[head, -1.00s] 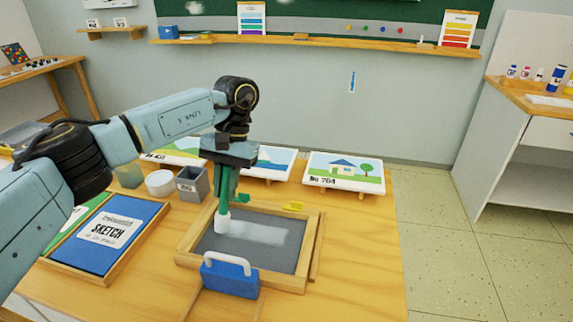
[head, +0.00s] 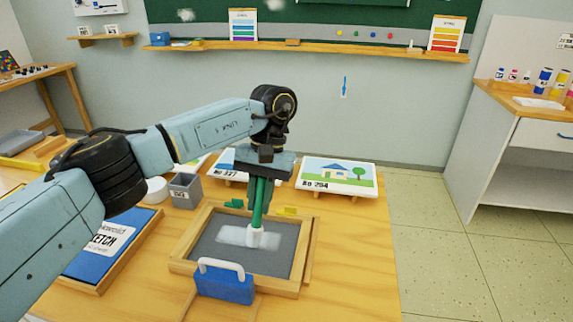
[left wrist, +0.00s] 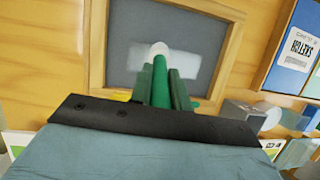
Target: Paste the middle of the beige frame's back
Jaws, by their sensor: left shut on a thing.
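The beige wooden frame (head: 307,250) lies face down on the table, with its dark grey back (head: 205,238) up. A whitish paste streak (head: 232,236) runs across the middle of the back. My left gripper (head: 260,205) is shut on a green glue stick (head: 258,215) with a white end (head: 255,238). The stick is nearly upright, its white end at the right part of the streak, seemingly touching. The left wrist view shows the stick (left wrist: 160,82) between the fingers, the streak (left wrist: 180,68) and the frame (left wrist: 97,40). My right gripper is not in view.
A blue block with a white handle (head: 225,287) stands at the frame's front edge. Small green (head: 234,203) and yellow (head: 289,210) pieces lie by its far edge. A sketch pad (head: 105,245) is left, a grey cup (head: 186,192) and picture cards (head: 338,176) behind.

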